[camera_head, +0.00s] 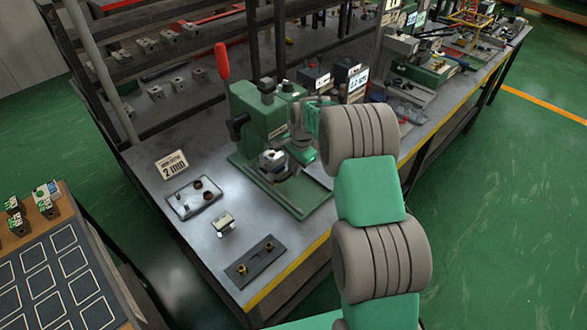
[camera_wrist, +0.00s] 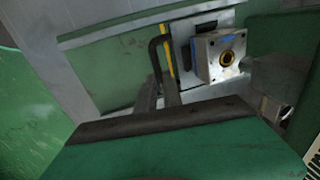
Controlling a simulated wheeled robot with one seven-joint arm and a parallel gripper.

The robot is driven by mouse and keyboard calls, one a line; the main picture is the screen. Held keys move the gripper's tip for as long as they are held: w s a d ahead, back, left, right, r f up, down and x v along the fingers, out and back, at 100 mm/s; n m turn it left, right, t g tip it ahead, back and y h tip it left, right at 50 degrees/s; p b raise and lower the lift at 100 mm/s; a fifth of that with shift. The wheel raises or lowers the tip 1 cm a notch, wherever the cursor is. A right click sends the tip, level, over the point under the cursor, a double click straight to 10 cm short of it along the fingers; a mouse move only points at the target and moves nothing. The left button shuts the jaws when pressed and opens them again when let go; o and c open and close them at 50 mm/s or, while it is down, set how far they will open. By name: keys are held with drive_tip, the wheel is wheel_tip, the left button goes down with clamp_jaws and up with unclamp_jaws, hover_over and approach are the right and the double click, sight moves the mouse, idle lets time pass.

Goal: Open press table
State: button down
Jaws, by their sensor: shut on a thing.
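The green press (camera_head: 262,122) stands on the metal workbench, with a red-knobbed lever (camera_head: 222,62) upright at its left. A grey valve block (camera_head: 272,158) sits at the press table (camera_head: 305,205). The block also shows in the wrist view (camera_wrist: 203,66), with a brass-coloured ring in its face. My gripper (camera_wrist: 160,92) is at the press, by the block's side. Its narrow fingers are shut on a black bent handle (camera_wrist: 155,50) next to a yellow strip. In the head view my wrist hides the fingertips and the handle.
A small plate with fittings (camera_head: 195,197), a loose block (camera_head: 223,222) and a dark plate with two brass pieces (camera_head: 255,262) lie on the bench's front left. A sign (camera_head: 172,165) stands behind them. Dark boxes (camera_head: 350,75) stand behind the press. Green floor is free at right.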

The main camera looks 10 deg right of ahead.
drive_tip(key=s+d, duration=0.2)
drive_tip(key=s, duration=0.2)
drive_tip(key=s+d, duration=0.3)
drive_tip(key=s, duration=0.1)
drive_tip(key=s+d+b, duration=0.1)
drive_tip(key=s+d, duration=0.1)
drive_tip(key=s, duration=0.3)
drive_tip(key=shift+s+d, duration=0.1)
drive_tip(key=shift+d, duration=0.25)
drive_tip(key=c, duration=1.5)
unclamp_jaws()
drive_tip(key=shift+r, duration=0.1)
wheel_tip(320, 180, up, 8)
drive_tip(key=s+b, duration=0.1)
drive_tip(key=shift+d+f, duration=0.25)
drive_tip(key=shift+d, duration=0.1)
drive_tip(key=shift+s, duration=0.1)
